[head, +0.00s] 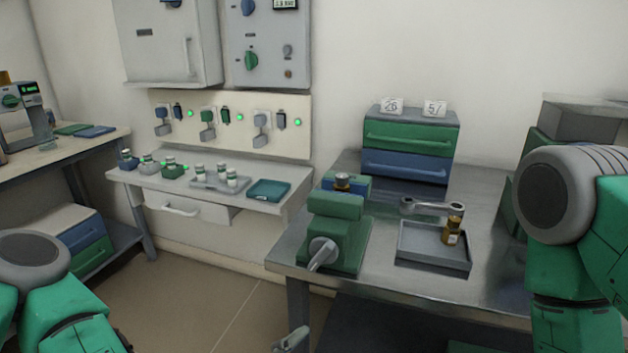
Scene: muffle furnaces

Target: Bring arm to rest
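My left arm (60,310) comes in at the lower left, green with a grey round joint cover. A small grey metal part (292,341) at the bottom edge looks like a tip of my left gripper; most of it is cut off, so its opening does not show. It is over the floor, in front of the steel table, and I see nothing held. My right arm (575,235) is bent at the right side, in front of the table's right end. My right gripper is outside the view.
A wall shelf (220,207) with several small jars stands left. Open floor (205,300) lies between.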

